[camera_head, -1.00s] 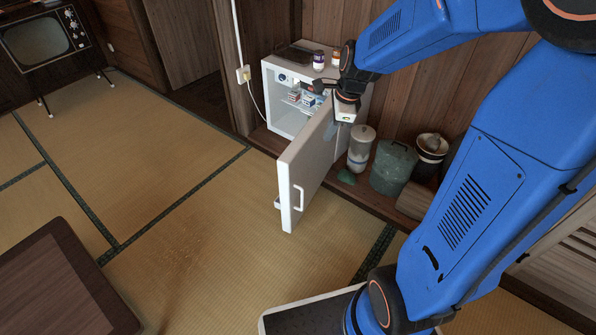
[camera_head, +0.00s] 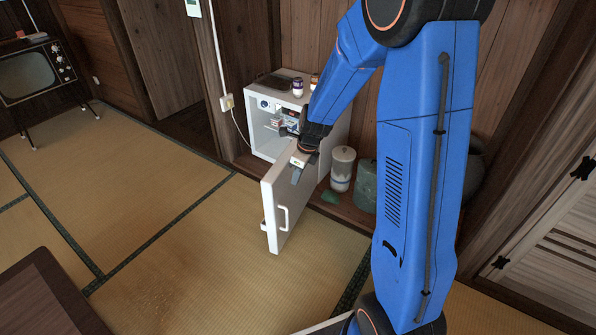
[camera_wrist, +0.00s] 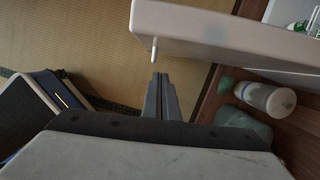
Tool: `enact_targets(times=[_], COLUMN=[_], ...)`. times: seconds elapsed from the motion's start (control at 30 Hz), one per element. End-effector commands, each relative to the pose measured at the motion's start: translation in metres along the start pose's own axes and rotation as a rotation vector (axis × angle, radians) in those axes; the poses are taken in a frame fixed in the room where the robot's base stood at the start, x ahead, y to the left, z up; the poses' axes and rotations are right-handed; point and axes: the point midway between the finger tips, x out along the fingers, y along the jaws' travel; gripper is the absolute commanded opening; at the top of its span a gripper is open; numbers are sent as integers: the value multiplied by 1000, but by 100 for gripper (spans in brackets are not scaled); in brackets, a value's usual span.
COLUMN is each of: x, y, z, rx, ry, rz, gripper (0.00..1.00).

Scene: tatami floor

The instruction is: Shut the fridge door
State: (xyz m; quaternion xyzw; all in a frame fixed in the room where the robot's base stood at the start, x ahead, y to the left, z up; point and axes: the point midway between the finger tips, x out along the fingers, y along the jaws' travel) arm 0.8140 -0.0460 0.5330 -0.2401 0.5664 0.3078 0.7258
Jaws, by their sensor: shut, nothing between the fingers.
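The small white fridge (camera_head: 299,93) stands against the wooden wall, with its door (camera_head: 275,192) wide open toward the room. Its outer face carries a white bar handle (camera_head: 284,218). My gripper (camera_head: 296,177) is shut and empty, pointing down by the outer face near the door's top edge. In the wrist view, the shut fingers (camera_wrist: 160,78) lie just below the door (camera_wrist: 220,30) in the picture, close to the handle (camera_wrist: 154,48). A small gap shows there; contact with the door cannot be told. My forearm hides part of the fridge's right side.
Jars stand on the fridge top, and items sit on its shelves. A white canister (camera_head: 342,168) and a green bin (camera_head: 366,186) stand right of the fridge. A low table (camera_head: 45,300) is at the lower left. Tatami left of the door is clear.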

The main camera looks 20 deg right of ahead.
Motion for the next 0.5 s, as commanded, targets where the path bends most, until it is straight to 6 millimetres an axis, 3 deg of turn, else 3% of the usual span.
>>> enact_targets(times=[0.23,0.5], x=[39,45], y=[1,0], z=[-1,32], rx=[0,-2], ry=[3,0], rz=[2,0], gripper=[0,0])
